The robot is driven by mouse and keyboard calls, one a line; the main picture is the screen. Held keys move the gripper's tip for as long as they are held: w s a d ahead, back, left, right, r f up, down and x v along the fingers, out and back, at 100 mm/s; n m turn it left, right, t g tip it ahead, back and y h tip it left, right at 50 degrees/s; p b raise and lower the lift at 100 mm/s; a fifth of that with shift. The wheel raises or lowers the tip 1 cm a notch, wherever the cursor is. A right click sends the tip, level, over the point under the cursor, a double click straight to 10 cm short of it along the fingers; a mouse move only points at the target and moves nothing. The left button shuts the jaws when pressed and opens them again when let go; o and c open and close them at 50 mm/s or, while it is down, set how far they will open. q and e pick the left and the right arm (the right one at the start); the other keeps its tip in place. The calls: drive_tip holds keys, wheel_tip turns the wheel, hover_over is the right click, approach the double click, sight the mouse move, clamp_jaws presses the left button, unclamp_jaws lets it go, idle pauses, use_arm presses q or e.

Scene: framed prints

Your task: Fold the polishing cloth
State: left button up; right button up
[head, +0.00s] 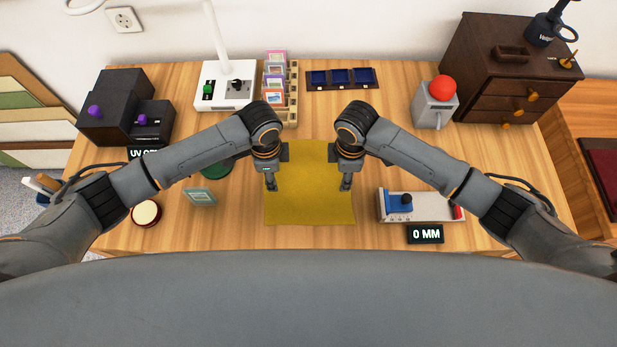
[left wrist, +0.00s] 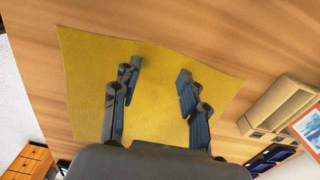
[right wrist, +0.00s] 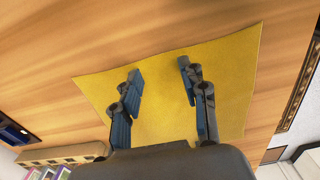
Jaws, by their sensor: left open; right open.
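The yellow polishing cloth (head: 310,205) lies flat and unfolded on the wooden table, in the middle of the head view. My left gripper (head: 270,187) is over the cloth's left edge, pointing down. My right gripper (head: 346,187) is over its right edge, also pointing down. In the left wrist view the cloth (left wrist: 150,75) spreads beneath the open, empty fingers of my left gripper (left wrist: 157,85). In the right wrist view the cloth (right wrist: 235,75) lies beneath the open, empty fingers of my right gripper (right wrist: 160,82). I cannot tell whether the fingertips touch the cloth.
A slide device with a blue block (head: 420,206) and a "0 MM" display (head: 425,234) are right of the cloth. A small framed tile (head: 201,197) and a round pot (head: 146,213) are to its left. A card rack (head: 289,95) and blue trays (head: 341,78) stand behind.

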use_arm(q)
drive_tip(key=shift+s, duration=0.1)
use_arm(e)
drive_tip(key=shift+s, duration=0.1)
use_arm(q)
drive_tip(key=shift+f, duration=0.25)
use_arm(e)
drive_tip(key=shift+f, duration=0.25)
use_arm(q)
drive_tip(key=shift+r, duration=0.1)
drive_tip(key=c, duration=0.6)
use_arm(e)
drive_tip(key=shift+r, duration=0.1)
drive_tip(key=c, duration=0.6)
use_arm(q)
clamp_jaws()
use_arm(e)
clamp_jaws()
drive_tip(key=shift+s, duration=0.1)
